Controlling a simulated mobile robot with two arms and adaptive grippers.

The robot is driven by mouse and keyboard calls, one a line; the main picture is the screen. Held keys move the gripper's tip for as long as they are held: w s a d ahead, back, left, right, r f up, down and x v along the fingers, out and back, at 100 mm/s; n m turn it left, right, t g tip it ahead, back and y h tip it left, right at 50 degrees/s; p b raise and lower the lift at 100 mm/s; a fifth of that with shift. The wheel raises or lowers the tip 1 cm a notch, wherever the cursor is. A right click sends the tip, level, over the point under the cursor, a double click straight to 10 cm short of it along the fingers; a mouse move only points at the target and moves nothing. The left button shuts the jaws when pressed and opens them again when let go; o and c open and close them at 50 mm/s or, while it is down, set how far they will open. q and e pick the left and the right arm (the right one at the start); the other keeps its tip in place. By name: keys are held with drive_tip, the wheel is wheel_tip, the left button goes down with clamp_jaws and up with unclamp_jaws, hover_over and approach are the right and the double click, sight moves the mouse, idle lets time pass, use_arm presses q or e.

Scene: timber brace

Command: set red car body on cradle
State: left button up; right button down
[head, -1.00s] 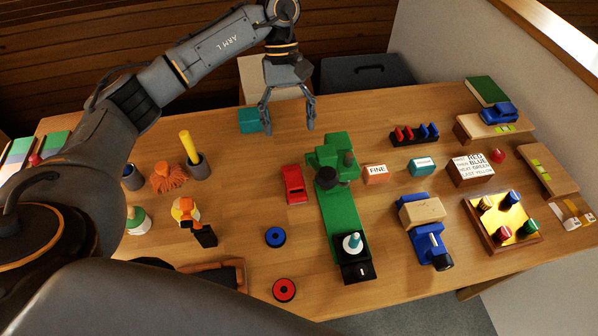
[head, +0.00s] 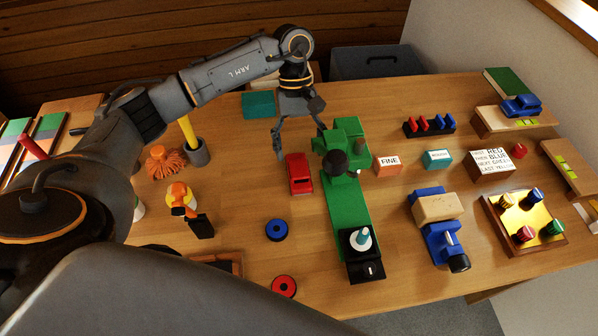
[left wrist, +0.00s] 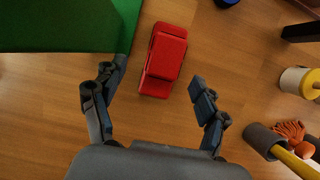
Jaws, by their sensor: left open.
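The red car body (head: 299,174) lies on the table just left of the green machine (head: 350,205). My left gripper (head: 301,143) is open and empty, pointing down above and behind the car's far end. In the left wrist view the red car body (left wrist: 163,60) appears between the open fingers and ahead of them, apart from both. My right gripper is not in view.
A teal block (head: 259,104) lies behind the gripper. Blue (head: 277,230) and red (head: 284,286) rings lie in front. A cup with a yellow-handled tool (head: 196,153) stands left. Signs and a tray (head: 524,246) occupy the right. Table around the rings is fairly clear.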

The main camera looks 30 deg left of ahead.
sight(299, 165)
use_arm(q)
drive_tip(key=x, duration=0.2)
drive_tip(key=s+x, duration=0.1)
drive_tip(key=x, duration=0.1)
drive_tip(key=shift+w+a+r, duration=0.1)
drive_tip(key=shift+a+r, duration=0.05)
drive_tip(key=shift+f, duration=0.45)
drive_tip(key=c, duration=1.3)
